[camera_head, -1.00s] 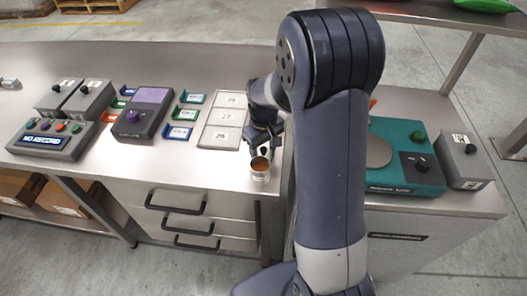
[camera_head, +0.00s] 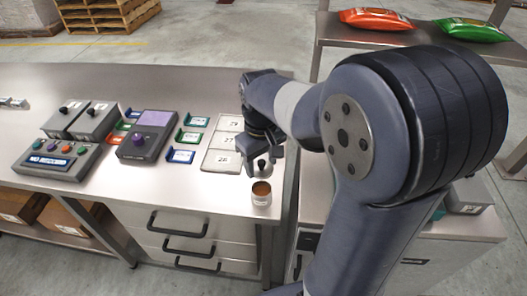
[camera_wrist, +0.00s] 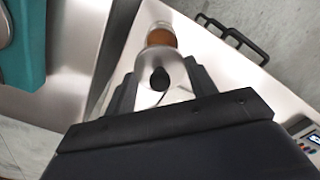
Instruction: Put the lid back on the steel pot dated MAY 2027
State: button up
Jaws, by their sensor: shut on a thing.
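A small steel pot (camera_head: 261,197) stands open near the front right corner of the steel bench, brown contents showing. It also shows in the wrist view (camera_wrist: 161,33) at the top; its date is not readable. My gripper (camera_head: 263,164) is shut on a round steel lid with a black knob (camera_wrist: 159,78). In the wrist view the lid (camera_wrist: 162,60) lies between the fingers and overlaps the near side of the pot's image. In the head view the lid is just behind the pot, apart from its mouth; its exact height is unclear.
A tray with numbered squares (camera_head: 221,160) lies left of my gripper. Coloured card holders (camera_head: 181,156), a grey device with a purple panel (camera_head: 148,134) and a NO RECORD box (camera_head: 57,161) stand farther left. Drawer handles (camera_head: 178,224) project below the bench front.

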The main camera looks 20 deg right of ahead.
aim_at(261, 170)
jog(key=shift+s+a+f, duration=0.1)
jog(key=shift+s+f, duration=0.05)
jog(key=shift+s, duration=0.15)
notch_tip(261, 170, down, 4)
jog(key=b, duration=0.4)
jog(key=shift+f, duration=0.15)
jog(key=shift+f+b, duration=0.65)
jog(key=shift+f, duration=0.2)
jog(key=shift+p, duration=0.3)
jog(key=shift+f, duration=0.15)
dwell(1.5)
jog(key=o, duration=1)
jog(key=shift+o, duration=0.7)
